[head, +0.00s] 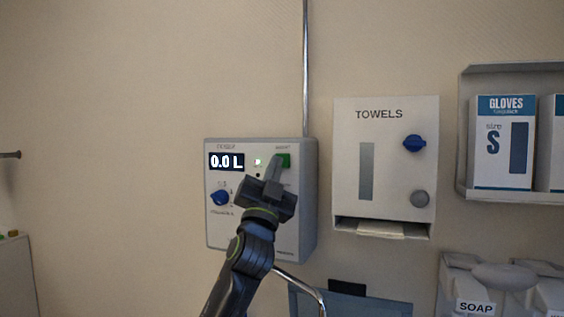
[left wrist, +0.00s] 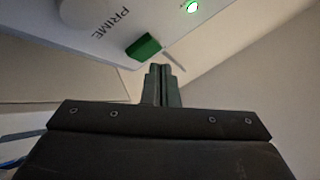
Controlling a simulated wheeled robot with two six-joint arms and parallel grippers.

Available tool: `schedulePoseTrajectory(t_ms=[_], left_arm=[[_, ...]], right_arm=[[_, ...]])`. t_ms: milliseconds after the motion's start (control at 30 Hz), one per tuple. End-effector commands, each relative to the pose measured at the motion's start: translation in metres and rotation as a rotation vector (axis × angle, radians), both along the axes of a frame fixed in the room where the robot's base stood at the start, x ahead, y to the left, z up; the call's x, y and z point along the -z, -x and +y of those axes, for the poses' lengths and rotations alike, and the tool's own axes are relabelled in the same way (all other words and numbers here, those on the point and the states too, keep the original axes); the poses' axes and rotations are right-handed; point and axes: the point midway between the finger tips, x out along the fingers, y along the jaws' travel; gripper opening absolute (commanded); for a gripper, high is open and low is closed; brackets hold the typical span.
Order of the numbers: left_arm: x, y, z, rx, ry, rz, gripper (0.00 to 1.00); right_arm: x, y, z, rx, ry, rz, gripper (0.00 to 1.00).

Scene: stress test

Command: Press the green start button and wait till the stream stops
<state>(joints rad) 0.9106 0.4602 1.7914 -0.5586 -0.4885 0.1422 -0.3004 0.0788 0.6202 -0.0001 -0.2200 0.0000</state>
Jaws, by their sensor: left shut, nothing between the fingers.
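A grey-white dispenser box (head: 225,240) hangs on the wall, with a display (head: 226,161) reading 0.0 L and a blue knob (head: 219,198). The green button (head: 285,160) is at its upper right; it also shows in the left wrist view (left wrist: 143,47). A small lamp (head: 258,162) glows green; it also shows in the left wrist view (left wrist: 192,7). My left gripper (head: 274,168) is shut and empty, its tips close to the button; in the wrist view its fingers (left wrist: 161,84) end beside it. Contact cannot be told. My right gripper is out of view.
A towel dispenser (head: 350,215) hangs to the right, with a glove shelf (head: 466,130) beyond it. A curved metal spout (head: 305,283) comes out below the box, above a blue-grey basin (head: 385,305); no stream shows. A soap dispenser (head: 457,290) is at lower right.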

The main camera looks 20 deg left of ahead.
Motion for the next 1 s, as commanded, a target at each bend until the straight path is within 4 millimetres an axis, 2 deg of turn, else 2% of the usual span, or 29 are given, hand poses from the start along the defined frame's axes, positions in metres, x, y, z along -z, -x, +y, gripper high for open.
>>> schedulePoseTrajectory(t_ms=[667,1000], left_arm=[[0.0002,-0.0004,0.0000,0.000,0.000,0.000,0.00],[-0.0001,-0.0084,0.0005,0.000,0.000,0.000,0.00]], right_arm=[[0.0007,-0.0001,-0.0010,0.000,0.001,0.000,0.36],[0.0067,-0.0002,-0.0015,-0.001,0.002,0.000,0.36]])
